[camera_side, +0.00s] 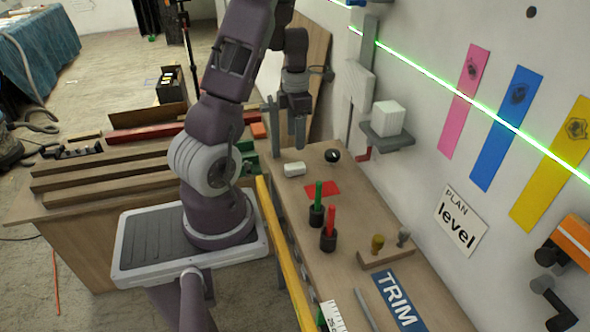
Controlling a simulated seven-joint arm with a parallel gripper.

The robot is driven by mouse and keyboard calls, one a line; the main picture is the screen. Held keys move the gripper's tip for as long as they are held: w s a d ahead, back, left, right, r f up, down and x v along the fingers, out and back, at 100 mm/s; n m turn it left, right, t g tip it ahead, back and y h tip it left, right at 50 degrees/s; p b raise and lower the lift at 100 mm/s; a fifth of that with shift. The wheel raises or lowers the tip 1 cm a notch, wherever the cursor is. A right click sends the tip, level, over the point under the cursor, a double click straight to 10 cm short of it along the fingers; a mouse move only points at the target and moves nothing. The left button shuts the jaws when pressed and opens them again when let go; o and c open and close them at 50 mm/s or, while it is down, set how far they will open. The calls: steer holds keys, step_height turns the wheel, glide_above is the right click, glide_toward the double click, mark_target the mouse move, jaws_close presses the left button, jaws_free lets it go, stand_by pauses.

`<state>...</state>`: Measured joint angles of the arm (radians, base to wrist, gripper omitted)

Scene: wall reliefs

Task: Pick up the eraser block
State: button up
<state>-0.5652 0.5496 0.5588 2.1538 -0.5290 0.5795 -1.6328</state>
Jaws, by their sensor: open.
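A small white block (294,169), which looks like the eraser block, lies on the wooden bench near its far end. My gripper (286,148) hangs fingers down just above and behind it in the picture. Its two fingers are apart, with nothing visible between them. The block's top and near side show clear of the fingers. I cannot tell the exact gap between fingertips and block.
A dark round knob (332,155) lies right of the block, with a red square (322,188) nearer. Green (317,207) and red (329,232) handled tools stand in dark holders. A wall shelf (390,138) bears a white cube (388,117). A yellow bar (283,250) runs along the bench edge.

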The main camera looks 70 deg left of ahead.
mark_target(295, 165)
steer(key=f, duration=1)
steer(key=shift+a+f, duration=0.25)
steer(key=shift+a, duration=0.05)
jaws_close()
